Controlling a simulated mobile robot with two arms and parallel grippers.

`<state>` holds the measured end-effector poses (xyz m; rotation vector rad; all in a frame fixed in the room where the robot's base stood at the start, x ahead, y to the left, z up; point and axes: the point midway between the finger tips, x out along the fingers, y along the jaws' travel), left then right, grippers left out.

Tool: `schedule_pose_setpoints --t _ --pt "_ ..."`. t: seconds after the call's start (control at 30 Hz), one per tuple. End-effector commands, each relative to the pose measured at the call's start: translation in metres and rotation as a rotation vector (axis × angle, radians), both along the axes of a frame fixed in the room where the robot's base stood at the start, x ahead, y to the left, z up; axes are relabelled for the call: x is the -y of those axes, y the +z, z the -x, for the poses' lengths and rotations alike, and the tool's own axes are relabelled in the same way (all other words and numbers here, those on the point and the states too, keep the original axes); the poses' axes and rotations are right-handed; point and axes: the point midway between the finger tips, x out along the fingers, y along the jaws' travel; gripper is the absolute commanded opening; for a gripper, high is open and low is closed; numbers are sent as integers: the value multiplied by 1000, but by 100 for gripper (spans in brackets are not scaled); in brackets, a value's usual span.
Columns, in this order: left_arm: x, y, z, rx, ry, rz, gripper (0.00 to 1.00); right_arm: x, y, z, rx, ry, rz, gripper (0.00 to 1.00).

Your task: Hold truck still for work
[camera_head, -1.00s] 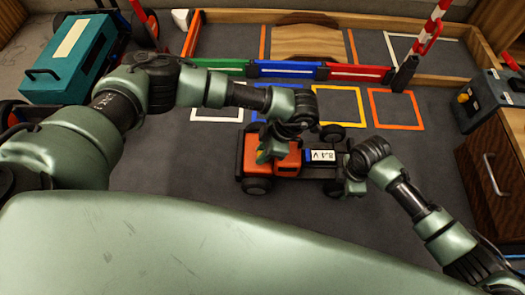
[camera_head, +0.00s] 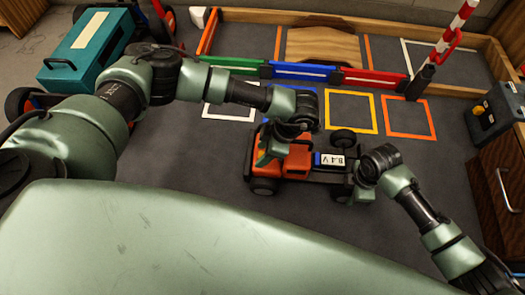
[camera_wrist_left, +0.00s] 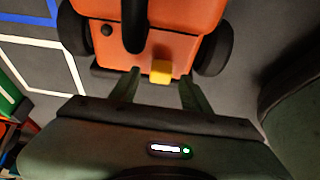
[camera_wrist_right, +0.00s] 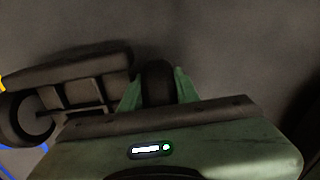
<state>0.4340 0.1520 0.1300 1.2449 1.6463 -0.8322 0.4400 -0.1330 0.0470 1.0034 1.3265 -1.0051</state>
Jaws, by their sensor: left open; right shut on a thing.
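The truck (camera_head: 299,160) is orange and black and stands on the dark floor. A blue and white battery labelled 8.4 V (camera_head: 329,160) sits behind its cab. My left gripper (camera_head: 268,153) is over the left end of the cab. In the left wrist view its fingers (camera_wrist_left: 158,82) are open, with a small yellow block (camera_wrist_left: 161,71) on the truck just beyond and between the tips; contact is not clear. My right gripper (camera_head: 350,188) is at the truck's right end. In the right wrist view its fingers (camera_wrist_right: 157,88) are shut on a dark wheel (camera_wrist_right: 156,82).
White, blue, yellow and orange squares (camera_head: 408,117) mark the floor behind the truck. Beyond are coloured barriers (camera_head: 300,72) and a wooden ramp (camera_head: 327,46). A teal box (camera_head: 90,45) stands at the back left, a wooden cabinet (camera_head: 490,170) at the right.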

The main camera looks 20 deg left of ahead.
Motion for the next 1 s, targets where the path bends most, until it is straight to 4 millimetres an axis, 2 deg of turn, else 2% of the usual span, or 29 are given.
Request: schedule_pose_setpoints --t 0.17,0.4,0.53,0.7,1.0 --pt "11 26 -4 4 -3 2 47 -1 1 0 0 -1 -2 0" --pt "30 74 -9 4 -3 2 47 -1 1 0 0 -1 -2 0" --pt "37 93 -12 4 0 1 47 -1 1 0 0 -1 -2 0" --pt "42 106 -12 1 0 0 47 -1 1 0 0 0 -2 0" --pt "43 108 -12 0 0 0 47 -1 1 0 0 0 -2 0"
